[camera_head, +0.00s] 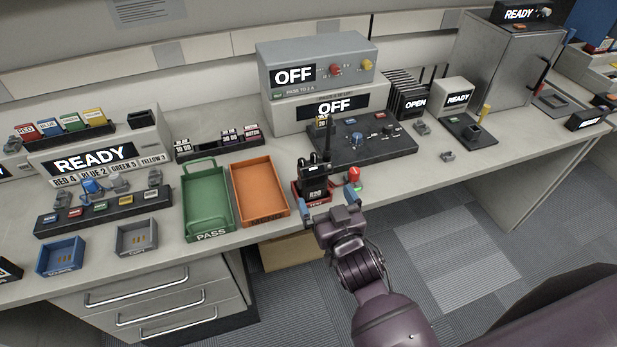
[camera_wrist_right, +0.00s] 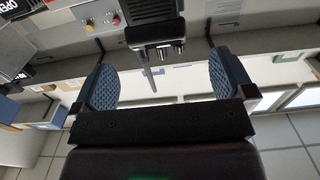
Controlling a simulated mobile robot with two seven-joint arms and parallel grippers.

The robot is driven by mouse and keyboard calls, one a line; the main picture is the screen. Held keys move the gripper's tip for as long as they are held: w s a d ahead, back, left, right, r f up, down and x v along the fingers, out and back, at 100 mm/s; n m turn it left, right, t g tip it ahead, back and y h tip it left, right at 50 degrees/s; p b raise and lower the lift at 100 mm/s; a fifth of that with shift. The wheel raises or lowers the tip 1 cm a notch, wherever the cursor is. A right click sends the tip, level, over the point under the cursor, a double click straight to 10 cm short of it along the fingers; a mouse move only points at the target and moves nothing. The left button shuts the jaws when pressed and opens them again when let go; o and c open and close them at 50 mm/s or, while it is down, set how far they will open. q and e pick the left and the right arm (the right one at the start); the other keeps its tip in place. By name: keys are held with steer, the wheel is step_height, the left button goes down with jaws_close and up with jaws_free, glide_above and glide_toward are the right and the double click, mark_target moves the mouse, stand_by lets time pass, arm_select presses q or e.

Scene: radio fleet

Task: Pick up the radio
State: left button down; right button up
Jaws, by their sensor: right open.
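The black radio (camera_head: 315,183) stands upright in a small red holder (camera_head: 318,202) at the front of the bench, its thin antenna pointing up. My right gripper (camera_head: 330,208) is open and empty, just in front of the radio, with its blue fingertips spread to either side. I see no contact between fingers and radio. My left gripper is not in view.
An orange tray (camera_head: 236,206) and a green PASS tray (camera_head: 187,228) lie left of the radio. A red button (camera_head: 354,173) stands close on its right. A dark control panel (camera_head: 373,147) and a grey OFF unit (camera_head: 344,64) are behind.

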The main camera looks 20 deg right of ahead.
mark_target(313, 168)
steer(key=shift+w+d+f, duration=0.1)
steer(key=shift+w+f, duration=0.05)
steer(key=shift+w, duration=5.15)
